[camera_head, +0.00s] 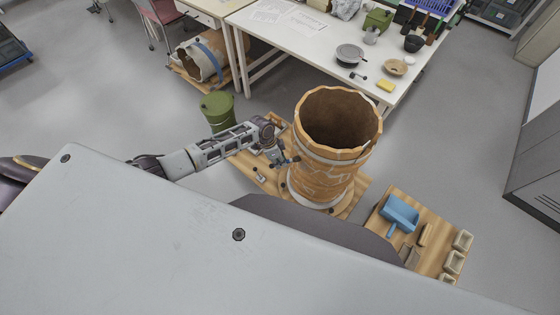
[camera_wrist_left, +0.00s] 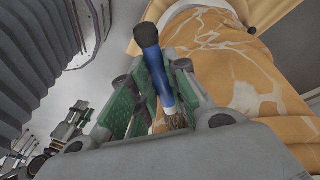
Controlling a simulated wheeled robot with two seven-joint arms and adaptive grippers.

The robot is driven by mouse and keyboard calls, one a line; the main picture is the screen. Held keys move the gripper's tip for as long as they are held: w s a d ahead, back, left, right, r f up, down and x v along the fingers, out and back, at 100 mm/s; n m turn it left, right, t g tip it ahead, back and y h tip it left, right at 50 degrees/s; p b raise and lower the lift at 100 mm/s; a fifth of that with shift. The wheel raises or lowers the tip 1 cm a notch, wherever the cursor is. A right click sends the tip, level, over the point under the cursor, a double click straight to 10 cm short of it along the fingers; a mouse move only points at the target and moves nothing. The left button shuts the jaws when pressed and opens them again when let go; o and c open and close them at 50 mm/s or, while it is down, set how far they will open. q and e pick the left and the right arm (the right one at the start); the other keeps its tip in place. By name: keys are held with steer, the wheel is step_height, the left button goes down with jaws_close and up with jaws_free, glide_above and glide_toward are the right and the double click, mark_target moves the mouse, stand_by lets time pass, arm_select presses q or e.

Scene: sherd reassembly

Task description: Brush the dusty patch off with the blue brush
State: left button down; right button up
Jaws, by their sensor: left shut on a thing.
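The large orange-brown vessel (camera_head: 325,180) stands upright with an open, jagged rim; it also fills the right of the left wrist view (camera_wrist_left: 250,85). Pale veins and blotches mark its side; I cannot tell which one is the dusty patch. My left gripper (camera_head: 284,160) is at the vessel's left side. In the left wrist view the green-padded fingers (camera_wrist_left: 160,92) are shut on the blue brush (camera_wrist_left: 155,70), its black end up and its bristles low, near the gripper body. I cannot tell whether the brush touches the vessel. My right gripper is not in view.
The vessel stands on a wooden platform (camera_head: 246,163). A green bin (camera_head: 218,106) stands behind my left arm. A wooden side table (camera_head: 435,240) at right holds a blue dustpan (camera_head: 400,212) and small tan trays (camera_head: 463,240). A white table (camera_head: 300,45) with tools stands behind.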

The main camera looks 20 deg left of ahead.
arm_select(q)
steer(key=shift+s+a, duration=0.1)
steer(key=shift+s+a+r+p, duration=0.1)
steer(key=shift+s+a+p, duration=0.35)
steer(key=shift+s+p, duration=0.4)
steer(key=shift+s+a+p, duration=0.5)
steer(key=shift+s+p, duration=0.1)
steer(key=shift+s, duration=0.25)
steer(key=shift+s+a+p, duration=0.45)
steer(key=shift+s+p, duration=0.15)
steer(key=shift+s, duration=0.25)
steer(key=shift+s, duration=0.1)
steer(key=shift+s+a+p, duration=0.4)
steer(key=shift+s+p, duration=0.05)
steer(key=shift+s, duration=0.15)
steer(key=shift+s+a+p, duration=0.35)
steer(key=shift+s+p, duration=0.1)
steer(key=shift+s, duration=0.15)
